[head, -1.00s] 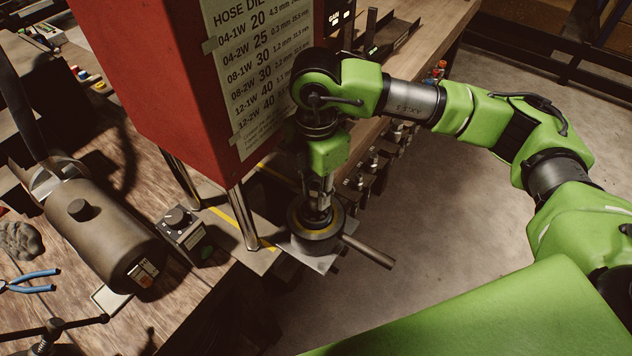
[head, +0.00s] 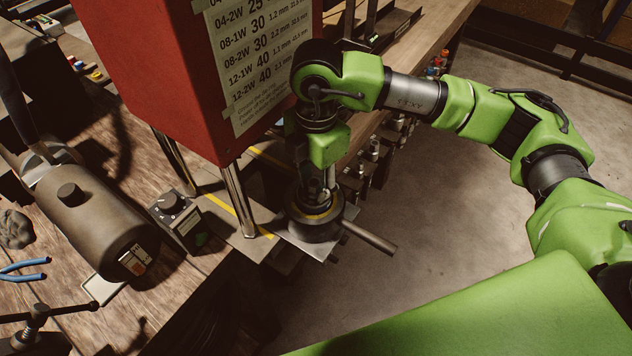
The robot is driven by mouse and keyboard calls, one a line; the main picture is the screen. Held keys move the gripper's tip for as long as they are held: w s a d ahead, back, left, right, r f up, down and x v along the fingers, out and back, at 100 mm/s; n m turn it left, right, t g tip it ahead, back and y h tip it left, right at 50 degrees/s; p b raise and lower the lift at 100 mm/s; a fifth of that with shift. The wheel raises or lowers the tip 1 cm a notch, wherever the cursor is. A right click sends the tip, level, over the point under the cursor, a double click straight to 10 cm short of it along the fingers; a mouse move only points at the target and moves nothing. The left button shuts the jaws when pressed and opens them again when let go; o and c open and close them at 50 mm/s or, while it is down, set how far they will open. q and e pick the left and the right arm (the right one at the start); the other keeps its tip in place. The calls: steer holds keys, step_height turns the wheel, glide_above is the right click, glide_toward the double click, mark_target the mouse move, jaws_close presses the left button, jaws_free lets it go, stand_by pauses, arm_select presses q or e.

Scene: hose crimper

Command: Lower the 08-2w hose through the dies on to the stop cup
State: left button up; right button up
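My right gripper (head: 320,192) points down, with its fingertips in or just over the round die head (head: 315,222). The die head is a dark ring with a yellowish inner rim on a metal plate, and a bar handle (head: 368,237) sticks out to the right. The fingers are small and dark here, so I cannot tell whether they are shut on anything. I cannot make out the 08-2w hose; the gripper and ring hide the die opening. The stop cup is not visible. My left gripper is not in view.
The red crimper housing (head: 175,70) with its hose die chart (head: 248,65) stands close left of my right wrist, on metal posts (head: 236,200). A dial box (head: 175,215) and dark cylinder (head: 98,228) are on the bench. Several fittings (head: 372,150) line the bench edge behind.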

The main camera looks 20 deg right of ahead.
steer(key=shift+s+f, duration=0.1)
steer(key=shift+f, duration=0.6)
steer(key=shift+a, duration=0.1)
steer(key=shift+s+r, duration=0.1)
steer(key=shift+r, duration=0.25)
step_height(320, 180, up, 12)
steer(key=shift+f, duration=0.15)
